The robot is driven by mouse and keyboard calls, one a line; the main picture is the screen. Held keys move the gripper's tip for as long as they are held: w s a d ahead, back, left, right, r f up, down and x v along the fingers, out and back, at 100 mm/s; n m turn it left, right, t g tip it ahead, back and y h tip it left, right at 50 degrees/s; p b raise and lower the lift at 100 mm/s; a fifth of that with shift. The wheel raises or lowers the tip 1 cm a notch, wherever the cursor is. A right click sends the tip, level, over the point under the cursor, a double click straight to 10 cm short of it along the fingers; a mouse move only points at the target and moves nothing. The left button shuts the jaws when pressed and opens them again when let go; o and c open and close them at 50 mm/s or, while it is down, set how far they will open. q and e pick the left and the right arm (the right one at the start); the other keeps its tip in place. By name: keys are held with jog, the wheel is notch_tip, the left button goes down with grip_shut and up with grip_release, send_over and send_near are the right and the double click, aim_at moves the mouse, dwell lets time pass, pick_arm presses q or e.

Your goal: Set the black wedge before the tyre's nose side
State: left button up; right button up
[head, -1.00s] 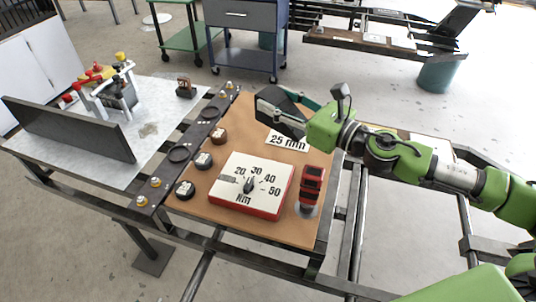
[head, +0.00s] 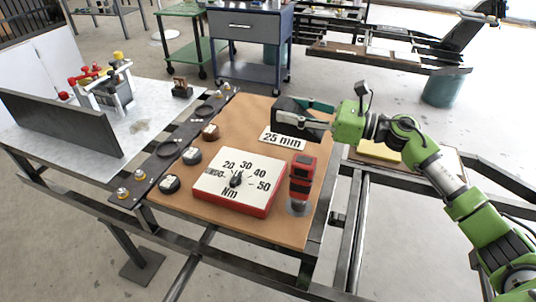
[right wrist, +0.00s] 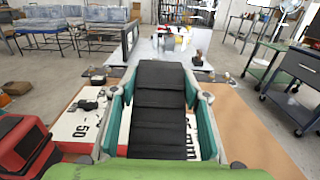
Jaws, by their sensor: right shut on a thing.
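The black wedge (head: 292,119) is in my right gripper (head: 307,113), held above the far right part of the brown board, behind the "25 mm" label. In the right wrist view the wedge (right wrist: 158,100) shows a ribbed black face between two teal fingers that press on its sides. I cannot make out the tyre in either view. My left gripper is not in view.
The brown board (head: 181,208) carries a red and white dial box (head: 238,183), a red and black tool (head: 302,178) and the "25 mm" label (head: 283,139). A grey plate (head: 160,98) with a clamp-like fixture (head: 106,85) lies left. A grey drawer cart (head: 250,42) stands behind.

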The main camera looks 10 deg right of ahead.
jog(key=shift+s+d+f+g, duration=0.15)
jog(key=shift+f, duration=0.2)
jog(key=shift+s+d+f+g, duration=0.1)
jog(key=shift+f+g, duration=0.05)
jog(key=shift+f, duration=0.2)
notch_tip(320, 180, down, 3)
jog(key=shift+r+b, duration=0.1)
jog(key=shift+b, duration=0.4)
notch_tip(320, 180, down, 5)
jog(key=shift+f+b, duration=0.15)
jog(key=shift+b, duration=0.35)
jog(key=shift+f, duration=0.35)
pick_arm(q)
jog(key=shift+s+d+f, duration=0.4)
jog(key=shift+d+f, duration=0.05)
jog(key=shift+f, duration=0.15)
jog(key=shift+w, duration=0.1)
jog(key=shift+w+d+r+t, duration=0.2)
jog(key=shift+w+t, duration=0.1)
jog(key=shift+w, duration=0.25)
pick_arm(e)
jog(key=o, duration=1.5)
jog(key=shift+f, duration=0.1)
jog(key=shift+c, duration=0.2)
